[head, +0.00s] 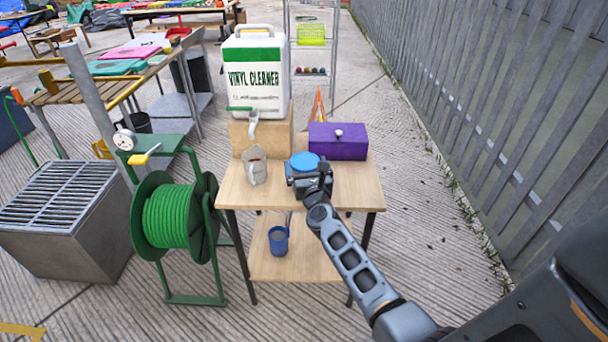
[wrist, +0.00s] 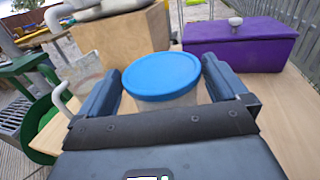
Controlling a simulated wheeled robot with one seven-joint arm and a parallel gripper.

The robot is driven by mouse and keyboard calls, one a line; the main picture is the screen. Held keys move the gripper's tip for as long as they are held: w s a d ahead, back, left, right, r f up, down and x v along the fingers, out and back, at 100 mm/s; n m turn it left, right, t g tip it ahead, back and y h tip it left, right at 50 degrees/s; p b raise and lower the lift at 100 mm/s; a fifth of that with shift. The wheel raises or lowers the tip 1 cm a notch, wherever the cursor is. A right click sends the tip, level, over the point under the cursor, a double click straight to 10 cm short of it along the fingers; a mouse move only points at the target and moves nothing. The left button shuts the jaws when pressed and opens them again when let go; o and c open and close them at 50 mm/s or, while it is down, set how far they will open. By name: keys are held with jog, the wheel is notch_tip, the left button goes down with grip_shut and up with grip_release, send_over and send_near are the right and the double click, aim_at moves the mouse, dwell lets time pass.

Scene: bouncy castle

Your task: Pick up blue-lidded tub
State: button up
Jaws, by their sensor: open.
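The tub with a round blue lid (head: 304,161) stands on the top of a small wooden table (head: 355,190). In the wrist view the blue lid (wrist: 162,76) lies between the two fingers, with the pale tub body (wrist: 170,102) showing below it. My gripper (head: 307,178) is open, with one finger on each side of the tub. In the wrist view my gripper (wrist: 165,92) shows gaps beside the tub, more clearly on the right. The lower part of the tub is hidden behind the gripper.
A purple box (head: 338,141) stands behind right of the tub. A wooden block (head: 262,133) bearing a vinyl cleaner container (head: 256,75) is behind left. A grey jug (head: 255,168) stands left. A blue mug (head: 278,240) is on the lower shelf. The tabletop's right side is clear.

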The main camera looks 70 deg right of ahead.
jog(key=shift+x, duration=1.1)
jog(key=c, duration=0.8)
jog(key=shift+c, duration=0.5)
jog(key=shift+r, duration=0.15)
